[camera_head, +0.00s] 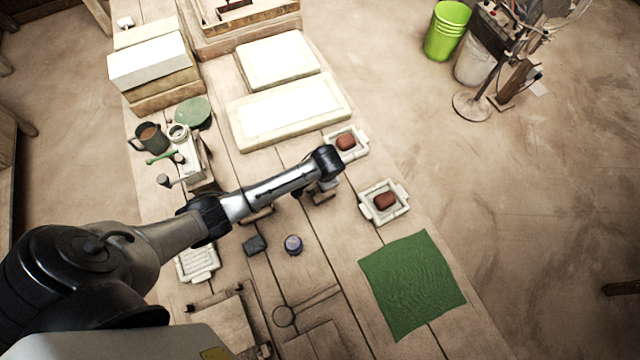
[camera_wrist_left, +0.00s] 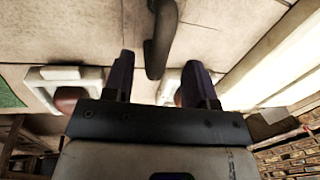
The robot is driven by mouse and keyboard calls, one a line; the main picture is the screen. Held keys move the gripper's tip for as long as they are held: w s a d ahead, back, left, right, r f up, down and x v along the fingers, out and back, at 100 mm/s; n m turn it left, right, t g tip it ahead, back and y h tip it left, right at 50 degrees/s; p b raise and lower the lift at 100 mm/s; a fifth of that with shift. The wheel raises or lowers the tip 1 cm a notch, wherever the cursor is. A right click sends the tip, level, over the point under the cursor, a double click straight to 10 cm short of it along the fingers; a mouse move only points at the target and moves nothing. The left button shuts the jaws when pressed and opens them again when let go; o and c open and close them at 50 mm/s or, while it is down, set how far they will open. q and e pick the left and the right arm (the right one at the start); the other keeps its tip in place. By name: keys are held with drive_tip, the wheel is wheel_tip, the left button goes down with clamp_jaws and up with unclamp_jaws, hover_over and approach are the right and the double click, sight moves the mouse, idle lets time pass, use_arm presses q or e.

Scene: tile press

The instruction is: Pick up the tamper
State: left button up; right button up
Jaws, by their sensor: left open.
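My left gripper (camera_head: 320,192) is over the middle of the table, partly hidden under its own wrist. In the left wrist view its two dark fingers (camera_wrist_left: 158,70) stand apart. A dark curved bar shape (camera_wrist_left: 163,38) shows between and beyond them; I cannot tell if it is touched. I cannot identify the tamper for certain. A small round object with a purple top (camera_head: 293,244) stands on the table below the gripper in the head view, with a dark grey block (camera_head: 255,245) to its left. My right gripper is not in view.
Two pale trays with reddish clay lumps (camera_head: 346,142) (camera_head: 384,201) lie right of the gripper. A green mat (camera_head: 410,285) lies at lower right. Large white slabs (camera_head: 290,108) lie behind. A mug (camera_head: 147,137) and small tools stand at left. A pale ribbed tray (camera_head: 198,263) lies near my arm.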

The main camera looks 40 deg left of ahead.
use_arm(q)
drive_tip(key=shift+w+a+f+b, duration=0.1)
drive_tip(key=shift+a+f+b, duration=0.1)
drive_tip(key=shift+f, duration=0.8)
drive_tip(key=shift+a+f+b, duration=0.2)
drive_tip(key=shift+f, duration=0.8)
drive_tip(key=shift+w+a+f+b, duration=0.1)
drive_tip(key=shift+a+f+b, duration=0.1)
drive_tip(key=shift+f, duration=0.8)
drive_tip(key=shift+c, duration=0.4)
clamp_jaws()
